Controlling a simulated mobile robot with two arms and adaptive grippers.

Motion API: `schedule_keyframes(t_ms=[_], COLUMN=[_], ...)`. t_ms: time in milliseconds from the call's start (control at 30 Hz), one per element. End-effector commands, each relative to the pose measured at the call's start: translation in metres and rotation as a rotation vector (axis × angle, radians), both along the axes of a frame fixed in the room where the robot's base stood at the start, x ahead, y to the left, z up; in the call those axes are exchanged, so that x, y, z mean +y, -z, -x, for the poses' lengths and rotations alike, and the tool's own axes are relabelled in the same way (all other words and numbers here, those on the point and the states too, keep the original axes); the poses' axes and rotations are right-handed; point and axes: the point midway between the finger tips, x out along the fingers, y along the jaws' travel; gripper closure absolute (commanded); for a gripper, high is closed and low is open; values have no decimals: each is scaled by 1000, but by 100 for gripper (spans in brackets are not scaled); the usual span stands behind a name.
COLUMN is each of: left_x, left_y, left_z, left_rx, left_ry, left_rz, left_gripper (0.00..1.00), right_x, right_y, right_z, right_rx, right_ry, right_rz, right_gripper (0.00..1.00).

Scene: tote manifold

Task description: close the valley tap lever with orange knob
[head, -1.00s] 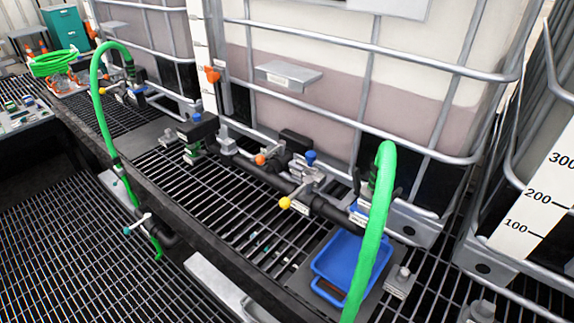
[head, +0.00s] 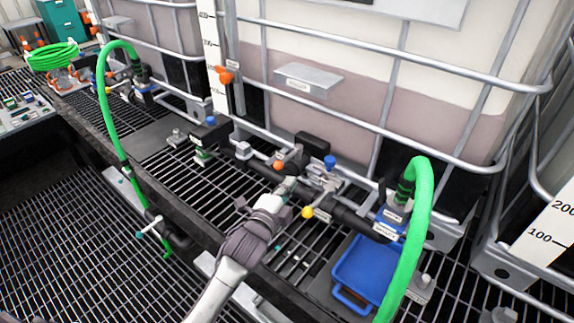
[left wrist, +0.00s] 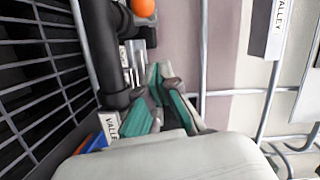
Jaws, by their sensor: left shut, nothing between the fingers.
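The orange knob (head: 279,165) of the tap lever shows on the black pipe manifold at the foot of the tank, just beyond my left gripper (head: 287,190). The left gripper is shut and empty, close to the pipe and between the orange knob and a yellow knob (head: 308,212). In the left wrist view the orange knob (left wrist: 144,8) is at the top edge, apart from the green-padded fingertips (left wrist: 167,82). The lever itself is mostly hidden. My right gripper is not in view.
A blue tray (head: 368,265) and a green hose (head: 420,215) stand to the right. Another green hose (head: 112,110) arches at left. Metal cage bars (head: 345,122) front the tank. A blue-capped valve (head: 330,162) is close to the gripper's right. Open grating lies in front.

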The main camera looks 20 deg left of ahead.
Motion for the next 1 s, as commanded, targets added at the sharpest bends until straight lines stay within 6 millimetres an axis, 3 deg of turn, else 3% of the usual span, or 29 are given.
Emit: schedule_keyframes(t_ms=[300, 533, 1000], left_x=[-8, 24, 30], left_y=[1, 8, 11], left_z=[-68, -76, -78], left_rx=[2, 3, 2], left_ry=[-1, 0, -1], left_rz=[4, 0, 3], left_gripper=[100, 100, 100], right_x=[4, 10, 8], right_y=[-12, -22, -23], right_z=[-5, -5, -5], right_rx=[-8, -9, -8], right_ry=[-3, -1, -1], right_rz=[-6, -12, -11], right_gripper=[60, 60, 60])
